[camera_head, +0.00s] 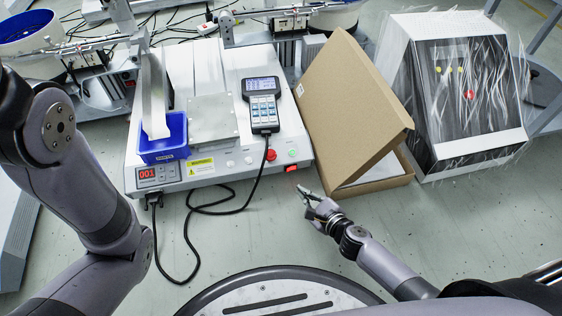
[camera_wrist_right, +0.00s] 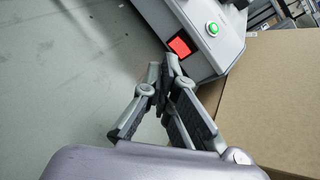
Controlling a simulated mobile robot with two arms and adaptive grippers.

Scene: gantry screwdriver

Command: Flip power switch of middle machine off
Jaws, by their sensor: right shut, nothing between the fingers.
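The middle machine (camera_head: 205,168) is a grey-white box with a lit red power switch (camera_head: 291,168) low at its front right corner. In the right wrist view the red switch (camera_wrist_right: 179,47) is lit, beside a green round button (camera_wrist_right: 212,28). My right gripper (camera_head: 303,190) is shut and empty, just in front of and below the switch in the head view. In the right wrist view its fingertips (camera_wrist_right: 167,62) are close to the switch; I cannot tell whether they touch it. My left arm shows at the left; its gripper is not seen.
An open cardboard box (camera_head: 345,110) stands right of the machine, close to my right gripper. A plastic-wrapped control box (camera_head: 460,90) is further right. A handheld pendant (camera_head: 262,105) lies on the machine, and its black cable (camera_head: 225,212) loops onto the pale green surface.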

